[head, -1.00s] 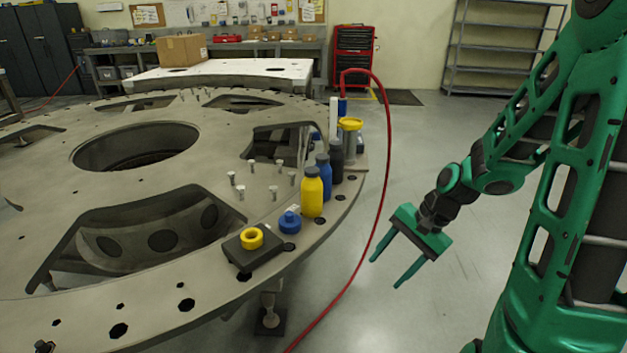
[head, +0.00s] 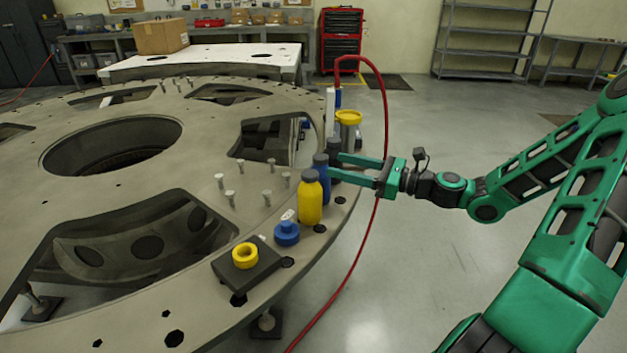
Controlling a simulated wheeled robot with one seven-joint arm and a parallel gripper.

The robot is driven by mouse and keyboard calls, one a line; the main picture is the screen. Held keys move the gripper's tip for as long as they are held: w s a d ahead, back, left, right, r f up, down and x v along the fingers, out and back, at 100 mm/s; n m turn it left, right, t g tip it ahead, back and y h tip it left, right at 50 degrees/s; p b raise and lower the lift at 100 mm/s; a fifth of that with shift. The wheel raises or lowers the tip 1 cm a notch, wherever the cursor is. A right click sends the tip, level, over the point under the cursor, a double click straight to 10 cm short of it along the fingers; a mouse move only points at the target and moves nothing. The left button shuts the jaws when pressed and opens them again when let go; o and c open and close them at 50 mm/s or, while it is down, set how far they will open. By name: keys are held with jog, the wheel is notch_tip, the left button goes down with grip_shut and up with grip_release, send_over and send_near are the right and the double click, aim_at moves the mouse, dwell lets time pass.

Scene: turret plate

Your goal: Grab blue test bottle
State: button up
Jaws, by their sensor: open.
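The blue bottle (head: 323,175) stands upright near the right rim of the turret plate (head: 172,298), partly hidden behind a yellow bottle (head: 310,203). A black bottle (head: 334,147) stands just behind it. My gripper (head: 335,165) is open and comes in from the right, level with the bottles. Its fingers point left, with the tips close to the blue and black bottles. The fingers cover part of the black bottle. I cannot tell whether a fingertip touches either bottle.
A blue cap-like part (head: 287,234) and a yellow ring (head: 245,255) on a dark block lie nearer. A yellow-topped cylinder (head: 348,118) stands behind the bottles. A red hose (head: 362,236) arcs past the rim near my gripper.

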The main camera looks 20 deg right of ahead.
aim_at(326, 166)
jog(key=x, duration=0.5)
jog(key=shift+s+a, duration=0.15)
jog(key=shift+a, duration=0.05)
jog(key=shift+x, duration=2.75)
jog(key=shift+f, duration=0.15)
grip_shut()
